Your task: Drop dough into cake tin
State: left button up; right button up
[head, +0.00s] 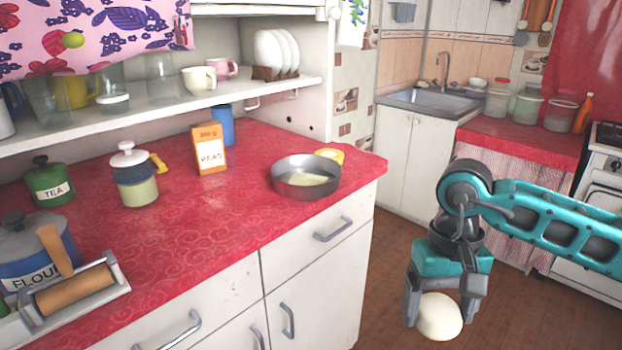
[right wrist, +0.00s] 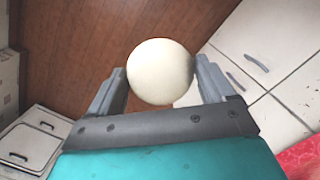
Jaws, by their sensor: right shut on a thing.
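The dough (head: 439,317) is a smooth cream-white ball, held between the fingers of my right gripper (head: 440,308). The right gripper is shut on it, over the wooden floor and to the right of the red counter. In the right wrist view the dough (right wrist: 161,72) sits between the two fingertips (right wrist: 165,85). The cake tin (head: 306,184) is a round dark grey tin near the right end of the red counter. Something pale yellow and flat lies in it. The gripper is in front of and to the right of the tin, apart from it. My left gripper is not in view.
The red counter (head: 235,215) holds an orange peas box (head: 209,152), a blue cup, a yellow item behind the tin, tea and flour containers, and a rolling pin (head: 75,288) in a holder. A shelf (head: 150,112) overhangs the back. The counter between tin and front edge is clear.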

aim_at(314, 181)
jog(key=l+u, duration=0.1)
jog(key=u, duration=0.3)
jog(key=l+u, duration=0.15)
jog(key=u, duration=0.2)
jog(key=i+l+u, duration=0.1)
jog(key=u, duration=0.3)
jog(key=l+u, duration=0.3)
jog(key=k+l+u, duration=0.1)
jog(key=l+u, duration=0.15)
jog(key=l, duration=0.15)
jog(key=k+l+u, duration=0.15)
jog(key=l, duration=0.25)
jog(key=l+u, duration=0.15)
jog(key=l, duration=0.2)
jog(key=k+l, duration=0.15)
jog(key=l, duration=0.25)
jog(key=k+l, duration=0.15)
jog(key=l, duration=0.2)
